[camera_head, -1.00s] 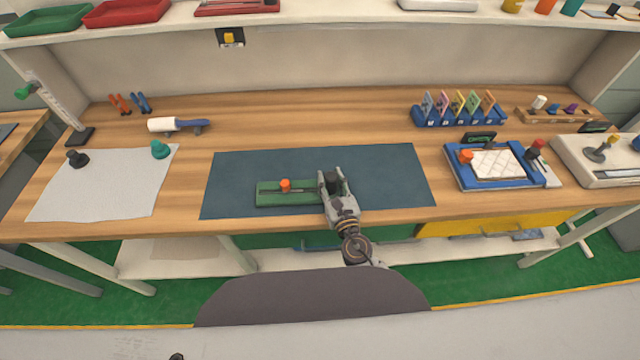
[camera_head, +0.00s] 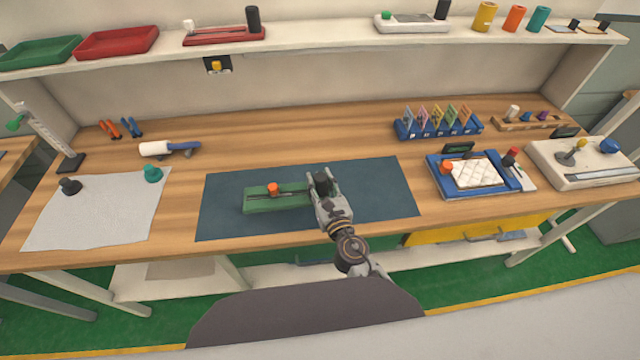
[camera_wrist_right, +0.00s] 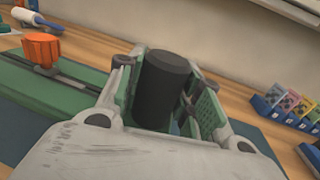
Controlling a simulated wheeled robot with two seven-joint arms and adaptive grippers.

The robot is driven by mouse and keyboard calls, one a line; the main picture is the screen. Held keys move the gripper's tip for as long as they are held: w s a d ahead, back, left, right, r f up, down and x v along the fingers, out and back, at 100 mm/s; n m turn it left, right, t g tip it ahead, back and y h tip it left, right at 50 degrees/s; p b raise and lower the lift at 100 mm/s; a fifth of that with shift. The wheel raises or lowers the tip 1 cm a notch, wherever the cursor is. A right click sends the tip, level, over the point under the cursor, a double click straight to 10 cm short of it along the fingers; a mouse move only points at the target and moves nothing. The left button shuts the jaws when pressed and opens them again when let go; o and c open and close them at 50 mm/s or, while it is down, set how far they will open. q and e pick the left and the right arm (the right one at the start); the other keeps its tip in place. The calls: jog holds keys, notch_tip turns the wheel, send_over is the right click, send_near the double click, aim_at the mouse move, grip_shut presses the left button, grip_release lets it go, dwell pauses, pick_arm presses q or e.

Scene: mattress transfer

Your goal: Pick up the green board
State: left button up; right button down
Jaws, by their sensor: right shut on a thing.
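The green board (camera_head: 285,203) is a long flat green piece with a dark slot and an orange knob (camera_head: 273,188). It is over the dark blue mat (camera_head: 380,190) and looks slightly raised above it; the gap is hard to judge. A black upright handle (camera_wrist_right: 163,85) stands at its right end. My right gripper (camera_head: 322,187) is shut on this handle, with a finger on each side of it in the right wrist view. The gripper hides the right end of the board in the head view. My left gripper is not in view.
A blue fixture (camera_head: 440,182) and a white joystick box (camera_head: 590,178) stand right of the mat. A pale cloth (camera_head: 105,220) lies at left. A blue card rack (camera_head: 435,130) stands behind. The shelf (camera_head: 330,48) overhangs the back. Bare wood lies behind the mat.

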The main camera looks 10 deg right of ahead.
aim_at(320, 196)
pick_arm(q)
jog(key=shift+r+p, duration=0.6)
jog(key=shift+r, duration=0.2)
pick_arm(e)
jog(key=shift+r, duration=1.2)
pick_arm(q)
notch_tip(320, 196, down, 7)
jog(key=b, duration=0.7)
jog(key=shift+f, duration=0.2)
pick_arm(e)
jog(key=shift+f, duration=3.95)
pick_arm(q)
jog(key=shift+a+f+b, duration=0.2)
jog(key=shift+b, duration=0.2)
pick_arm(e)
jog(key=shift+f, duration=0.2)
jog(key=shift+f+b, duration=0.3)
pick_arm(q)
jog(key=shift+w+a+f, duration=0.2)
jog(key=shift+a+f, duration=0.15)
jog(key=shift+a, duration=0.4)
pick_arm(e)
jog(key=shift+f, duration=0.1)
pick_arm(q)
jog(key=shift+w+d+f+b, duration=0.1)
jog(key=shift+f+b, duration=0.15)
jog(key=shift+b, duration=0.05)
pick_arm(e)
jog(key=shift+f, duration=0.25)
